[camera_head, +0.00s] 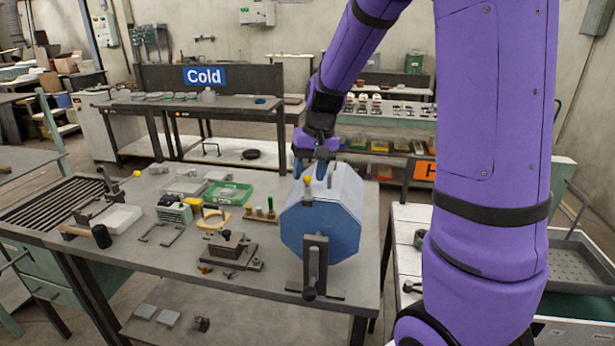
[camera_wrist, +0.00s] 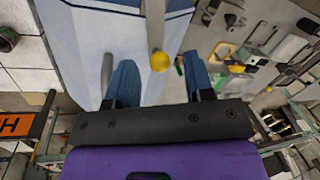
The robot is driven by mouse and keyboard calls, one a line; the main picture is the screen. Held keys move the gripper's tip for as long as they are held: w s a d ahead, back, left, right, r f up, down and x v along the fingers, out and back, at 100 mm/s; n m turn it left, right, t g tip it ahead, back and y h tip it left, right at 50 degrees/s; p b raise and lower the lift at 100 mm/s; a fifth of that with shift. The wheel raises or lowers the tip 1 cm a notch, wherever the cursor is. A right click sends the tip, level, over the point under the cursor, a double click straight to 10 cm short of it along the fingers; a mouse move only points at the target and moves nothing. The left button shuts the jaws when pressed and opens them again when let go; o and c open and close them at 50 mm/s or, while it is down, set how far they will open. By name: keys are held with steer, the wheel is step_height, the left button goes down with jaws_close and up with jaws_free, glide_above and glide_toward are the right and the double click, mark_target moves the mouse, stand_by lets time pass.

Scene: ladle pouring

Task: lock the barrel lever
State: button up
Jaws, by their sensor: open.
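The blue eight-sided barrel (camera_head: 320,225) sits on a dark stand on the grey workbench. Its lever (camera_head: 308,192), a grey rod with a yellow ball knob, stands near the barrel's top front edge. In the wrist view the lever's yellow knob (camera_wrist: 160,62) shows between the two blue fingers, with its rod running up the picture. My gripper (camera_head: 310,168) is at the top of the barrel, open and holding nothing. In the wrist view my gripper's fingers (camera_wrist: 160,78) are spread on either side of the knob; I cannot tell whether either touches it.
A short grey post (camera_wrist: 107,70) on the barrel stands close beside the left finger. A green tray (camera_head: 229,193), a dark block fixture (camera_head: 229,246) and a yellow-handled item (camera_head: 213,217) lie left of the barrel. A "Cold" bench (camera_head: 205,76) stands behind.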

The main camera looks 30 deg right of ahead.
steer(key=shift+x, duration=0.8)
steer(key=shift+c, duration=0.2)
jaws_close()
steer(key=shift+s+d+m+t, duration=0.15)
steer(key=shift+s+d+m, duration=0.1)
steer(key=shift+m, duration=0.55)
steer(key=shift+s+d+m+t, duration=0.1)
steer(key=shift+d+m+t, duration=0.1)
steer(key=shift+m, duration=0.6)
steer(key=shift+o, duration=0.2)
jaws_free()
